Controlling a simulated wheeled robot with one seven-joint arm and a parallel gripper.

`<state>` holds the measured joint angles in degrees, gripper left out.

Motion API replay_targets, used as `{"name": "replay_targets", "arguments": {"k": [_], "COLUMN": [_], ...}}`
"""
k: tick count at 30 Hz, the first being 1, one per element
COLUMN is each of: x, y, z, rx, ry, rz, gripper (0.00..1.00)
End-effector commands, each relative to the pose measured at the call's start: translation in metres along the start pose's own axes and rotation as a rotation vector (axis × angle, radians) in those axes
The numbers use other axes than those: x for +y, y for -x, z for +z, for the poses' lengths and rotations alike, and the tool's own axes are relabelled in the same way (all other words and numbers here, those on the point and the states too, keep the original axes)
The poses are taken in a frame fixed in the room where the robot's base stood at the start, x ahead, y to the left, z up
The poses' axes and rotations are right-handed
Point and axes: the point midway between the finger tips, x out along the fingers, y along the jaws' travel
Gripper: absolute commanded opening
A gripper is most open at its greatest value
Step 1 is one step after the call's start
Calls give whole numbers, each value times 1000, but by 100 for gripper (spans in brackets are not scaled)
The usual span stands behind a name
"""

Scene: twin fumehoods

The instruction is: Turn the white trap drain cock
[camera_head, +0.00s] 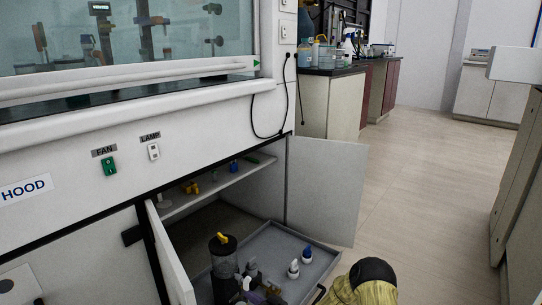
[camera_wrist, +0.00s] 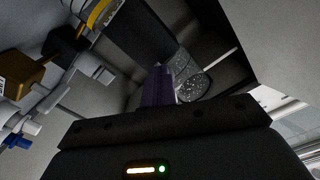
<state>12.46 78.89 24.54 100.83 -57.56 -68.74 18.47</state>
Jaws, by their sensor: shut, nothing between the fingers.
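I cannot pick out the white trap drain cock for certain. In the head view a dark cylindrical vessel (camera_head: 224,266) with a yellow handle on top stands on the grey pull-out tray (camera_head: 285,243). Small white and grey parts crowd beside its base, partly cut off by the frame. My gripper (camera_head: 262,290) is low among them, small and partly hidden. In the wrist view my gripper (camera_wrist: 158,85) is shut and empty, with dark purple fingers. A clear, speckled vessel part (camera_wrist: 190,78) with a pale rod lies just beyond and right of the fingers. Contact cannot be told.
The open cabinet door (camera_head: 326,190) stands right of the tray. A shelf (camera_head: 215,188) with small coloured fittings is above. White fittings (camera_wrist: 98,70) show left in the wrist view. Floor to the right is clear.

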Motion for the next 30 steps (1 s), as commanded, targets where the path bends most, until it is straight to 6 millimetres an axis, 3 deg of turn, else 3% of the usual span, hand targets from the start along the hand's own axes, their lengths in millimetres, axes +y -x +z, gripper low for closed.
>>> {"name": "replay_targets", "arguments": {"k": [30], "x": [-22], "y": [-1], "z": [-4], "rx": [4], "ry": [2], "rz": [-1], "gripper": [0]}}
